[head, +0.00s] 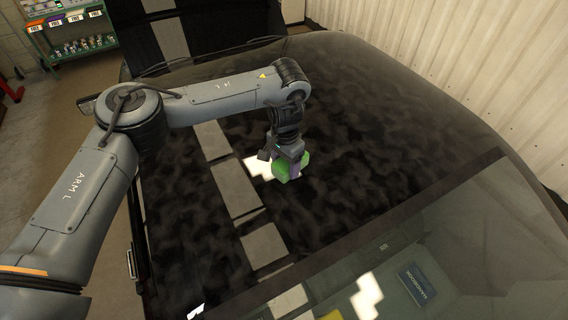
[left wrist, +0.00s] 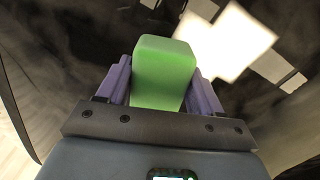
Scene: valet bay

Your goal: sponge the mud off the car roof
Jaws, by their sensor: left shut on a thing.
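The dark car roof (head: 390,135) fills the middle of the head view. Brownish, cloudy mud smears (head: 340,120) cover much of it, on both sides of a pale stripe (head: 236,188). My left gripper (head: 286,165) is over the roof, just right of the stripe, shut on a green sponge (head: 291,168). In the left wrist view the green sponge (left wrist: 163,75) sits between the two purple fingers. The sponge's underside is hidden, so I cannot tell whether it touches the roof. My right gripper is in neither view.
A glass window (head: 420,250) slopes at the near side of the roof, with a blue booklet (head: 416,284) seen through it. A pale corrugated wall (head: 460,50) runs along the right. A green shelf (head: 75,40) with bottles stands at the far left. Open floor (head: 50,130) lies left of the car.

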